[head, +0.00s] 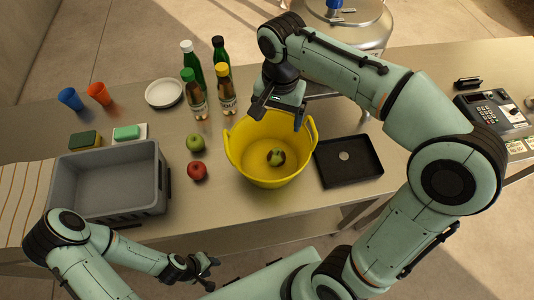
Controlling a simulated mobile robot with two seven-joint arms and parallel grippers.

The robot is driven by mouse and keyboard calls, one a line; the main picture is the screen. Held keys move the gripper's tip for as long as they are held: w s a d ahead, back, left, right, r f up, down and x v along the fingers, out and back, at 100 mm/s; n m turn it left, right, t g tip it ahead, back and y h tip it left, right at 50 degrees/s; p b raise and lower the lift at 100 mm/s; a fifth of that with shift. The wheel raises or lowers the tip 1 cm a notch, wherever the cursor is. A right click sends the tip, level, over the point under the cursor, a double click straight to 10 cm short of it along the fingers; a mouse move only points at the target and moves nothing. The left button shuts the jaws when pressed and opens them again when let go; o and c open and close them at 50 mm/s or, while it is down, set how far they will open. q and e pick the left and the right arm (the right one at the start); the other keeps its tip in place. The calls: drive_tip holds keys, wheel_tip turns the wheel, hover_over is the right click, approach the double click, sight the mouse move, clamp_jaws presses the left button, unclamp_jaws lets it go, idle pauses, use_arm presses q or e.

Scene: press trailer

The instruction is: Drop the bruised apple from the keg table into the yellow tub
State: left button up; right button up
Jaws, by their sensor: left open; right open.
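The yellow tub (240,166) stands upright on the metal table, right of its middle. A green apple with dark brown patches (275,156), which looks like the bruised apple, lies on the bottom inside the tub. My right gripper (278,114) is open and empty above the tub's far rim, apart from the apple. My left gripper (211,273) is open and empty near the table's front edge. A plain green apple (195,142) and a red apple (197,170) lie on the table left of the tub.
A grey bin (108,215) stands at left and a black tray (350,175) lies right of the tub. Several bottles (191,60) and a white plate (164,93) are at the back. A metal keg (345,35) stands behind the table. A card terminal (488,112) sits far right.

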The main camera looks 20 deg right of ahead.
use_arm(q)
drive_tip(key=w+r+p, duration=0.2)
drive_tip(key=w, duration=0.1)
drive_tip(key=shift+r, duration=0.4)
use_arm(e)
wheel_tip(320, 180, up, 13)
drive_tip(key=shift+r, duration=0.2)
use_arm(q)
drive_tip(key=shift+w, duration=0.1)
